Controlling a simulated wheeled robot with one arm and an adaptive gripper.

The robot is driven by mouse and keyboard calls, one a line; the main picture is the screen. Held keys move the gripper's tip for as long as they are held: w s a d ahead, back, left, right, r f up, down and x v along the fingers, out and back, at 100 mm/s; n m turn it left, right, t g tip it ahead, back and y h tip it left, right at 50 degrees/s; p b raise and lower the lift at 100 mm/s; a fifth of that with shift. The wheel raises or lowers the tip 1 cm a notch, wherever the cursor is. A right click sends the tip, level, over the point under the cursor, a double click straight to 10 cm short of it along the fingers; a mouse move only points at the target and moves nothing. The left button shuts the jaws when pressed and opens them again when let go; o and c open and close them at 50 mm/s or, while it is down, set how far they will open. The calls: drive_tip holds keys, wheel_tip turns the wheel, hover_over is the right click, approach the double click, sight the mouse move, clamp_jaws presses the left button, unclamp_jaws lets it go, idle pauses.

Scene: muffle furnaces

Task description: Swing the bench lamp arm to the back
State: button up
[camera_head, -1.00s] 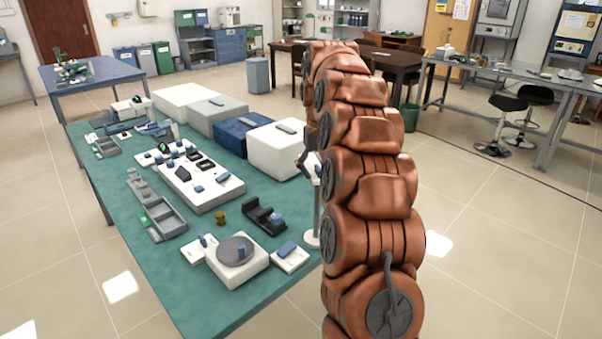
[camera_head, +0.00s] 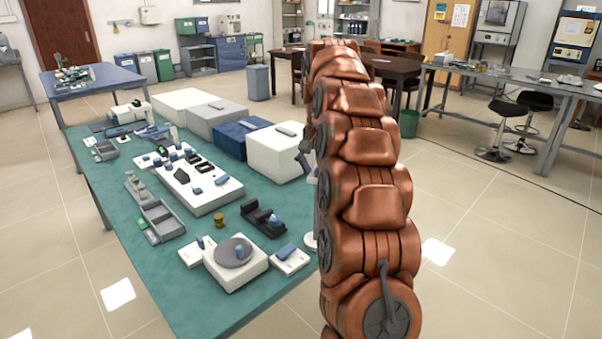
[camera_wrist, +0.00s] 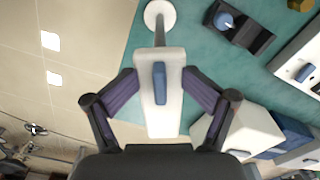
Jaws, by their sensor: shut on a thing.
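The bench lamp shows in the wrist view as a white arm (camera_wrist: 147,105) with a blue strip on it, joined by a thin post to a round white base (camera_wrist: 151,12). My gripper (camera_wrist: 158,76) has a finger on each side of the white arm and is shut on it. In the head view the round lamp base (camera_head: 311,241) stands at the right edge of the green bench. There my own arm hides most of the lamp, and only a dark part of my gripper (camera_head: 304,161) shows at its left side.
The green bench (camera_head: 119,225) holds a white device with a round grey plate (camera_head: 236,266), a dark holder (camera_head: 262,218), a white tray (camera_head: 209,201) and several large boxes, including a white one (camera_head: 279,157). Open floor lies right of my arm.

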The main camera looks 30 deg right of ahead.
drive_tip(key=shift+f+m, duration=0.2)
drive_tip(key=shift+m, duration=0.4)
drive_tip(key=shift+c, duration=0.2)
drive_tip(key=shift+m+b, duration=0.5)
drive_tip(key=shift+m, duration=0.5)
drive_tip(key=o, duration=0.5)
drive_tip(key=shift+c, duration=0.6)
drive_tip(key=shift+r, duration=0.15)
